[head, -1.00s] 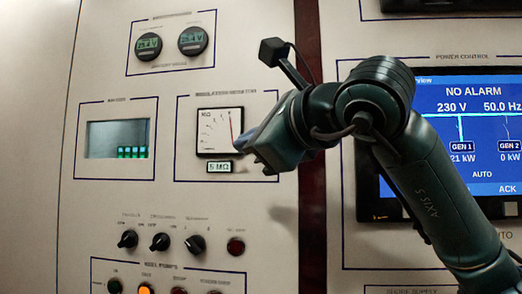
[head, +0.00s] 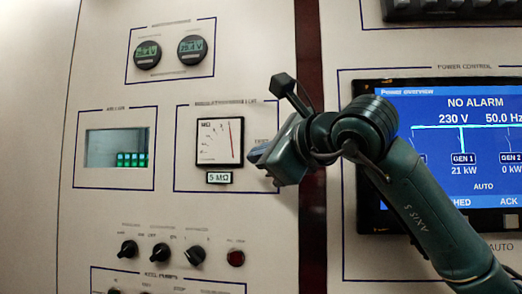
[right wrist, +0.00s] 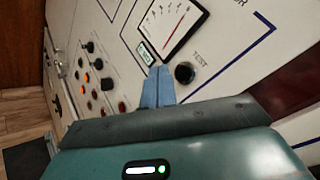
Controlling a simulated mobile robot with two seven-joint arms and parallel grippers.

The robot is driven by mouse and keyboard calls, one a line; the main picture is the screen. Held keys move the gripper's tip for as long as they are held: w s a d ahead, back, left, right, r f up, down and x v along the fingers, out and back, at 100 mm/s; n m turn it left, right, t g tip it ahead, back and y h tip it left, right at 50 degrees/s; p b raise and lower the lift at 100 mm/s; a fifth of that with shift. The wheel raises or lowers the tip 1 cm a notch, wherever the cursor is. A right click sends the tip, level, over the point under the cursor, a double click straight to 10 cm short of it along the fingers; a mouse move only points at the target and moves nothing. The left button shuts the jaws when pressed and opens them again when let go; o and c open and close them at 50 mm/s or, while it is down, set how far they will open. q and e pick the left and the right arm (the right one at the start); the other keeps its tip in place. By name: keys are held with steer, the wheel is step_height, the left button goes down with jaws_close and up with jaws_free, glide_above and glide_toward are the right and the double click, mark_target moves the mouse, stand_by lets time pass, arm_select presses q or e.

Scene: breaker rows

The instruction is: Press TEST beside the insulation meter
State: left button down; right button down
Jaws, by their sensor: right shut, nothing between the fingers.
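The insulation meter (head: 220,141) is a white square dial with a red needle, and its 5 MΩ readout (head: 219,178) sits just below. In the right wrist view the dial (right wrist: 172,22) is at the top. The black round TEST button (right wrist: 185,73) shows there below the dial, beside the word TEST. My right gripper (head: 256,159) is shut and empty, to the right of the dial, and hides the button in the head view. In the wrist view its blue fingertips (right wrist: 158,75) appear just left of the button; contact cannot be told. My left gripper is not in view.
Below the meter are several black rotary knobs (head: 160,252) and a red button (head: 236,258). A green-lit display (head: 117,145) is left of the meter. A blue power screen (head: 470,110) stands behind my right arm.

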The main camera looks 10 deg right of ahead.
steer(key=shift+w+d, duration=0.3)
steer(key=shift+w, duration=0.3)
steer(key=shift+w+d, duration=0.25)
steer(key=shift+w, duration=0.35)
stand_by(0.7)
steer(key=shift+w, duration=0.1)
stand_by(0.4)
steer(key=shift+w+d+p, duration=0.15)
steer(key=shift+w+p, duration=0.15)
steer(key=shift+w+d, duration=0.2)
steer(key=shift+w, duration=0.2)
stand_by(0.6)
stand_by(0.4)
steer(key=shift+s+a+b, duration=0.35)
steer(key=shift+s+a, duration=0.05)
steer(key=shift+s, duration=0.35)
